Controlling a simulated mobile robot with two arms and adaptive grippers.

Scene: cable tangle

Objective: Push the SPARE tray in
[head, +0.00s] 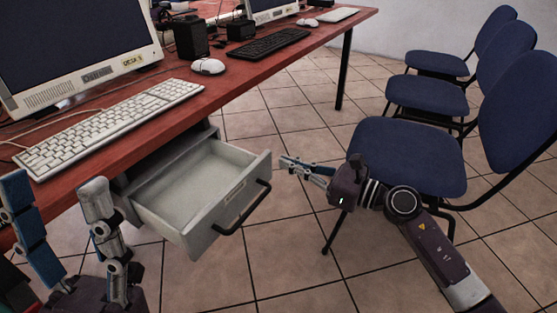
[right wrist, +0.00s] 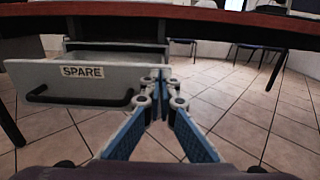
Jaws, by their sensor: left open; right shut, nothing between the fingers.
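The SPARE tray (head: 193,182) is a pale grey drawer under the red table, pulled out and empty. Its front panel (right wrist: 110,72) carries the SPARE label and a black bar handle (head: 243,210). My right gripper (head: 286,162) is shut and empty, just off the panel's right end in the head view. In the right wrist view its fingertips (right wrist: 165,84) overlap the panel's right edge; I cannot tell whether they touch. My left gripper (head: 62,225) is open and empty at the lower left, left of the tray.
A red table (head: 225,80) holds a keyboard (head: 108,128), monitors, a mouse and black speakers above the tray. Blue chairs (head: 410,150) stand at the right, close behind my right gripper. The tiled floor in front of the tray is clear.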

